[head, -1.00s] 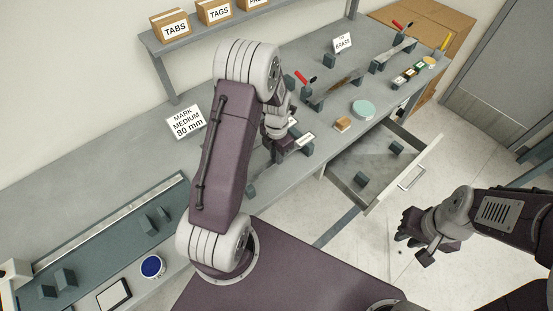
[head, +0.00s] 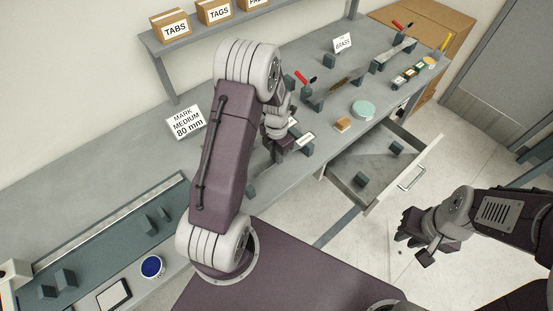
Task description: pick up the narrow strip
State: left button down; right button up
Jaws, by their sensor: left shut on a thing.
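My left gripper (head: 283,150) is low over the bench, beside a small white label (head: 305,138) and a dark support block (head: 307,151). It is shut on a thin piece, which I take to be the narrow strip. The strip is almost wholly hidden behind the gripper and my arm, so its lie cannot be told. Another dark support block (head: 251,189) shows just right of my arm. My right gripper (head: 416,240) hangs over the floor at the right, away from the bench. It is empty and its fingers look apart.
An open drawer (head: 377,175) with dark blocks juts out from the bench front. A round green piece (head: 363,109) and a tan block (head: 343,124) lie near the edge. A blue-topped pot (head: 152,266) is at lower left.

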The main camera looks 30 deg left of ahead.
pick_arm(q)
jog(key=shift+w+r, duration=0.1)
jog(key=shift+r, duration=0.55)
notch_tip(320, 180, up, 3)
jog(key=shift+f+b, duration=0.1)
jog(key=shift+b, duration=0.3)
jog(key=w+d+r+b, duration=0.1)
jog(key=w+d+r, duration=0.4)
jog(key=d, duration=0.5)
notch_tip(320, 180, up, 2)
jog(key=shift+w+d, duration=0.15)
jog(key=shift+w, duration=0.05)
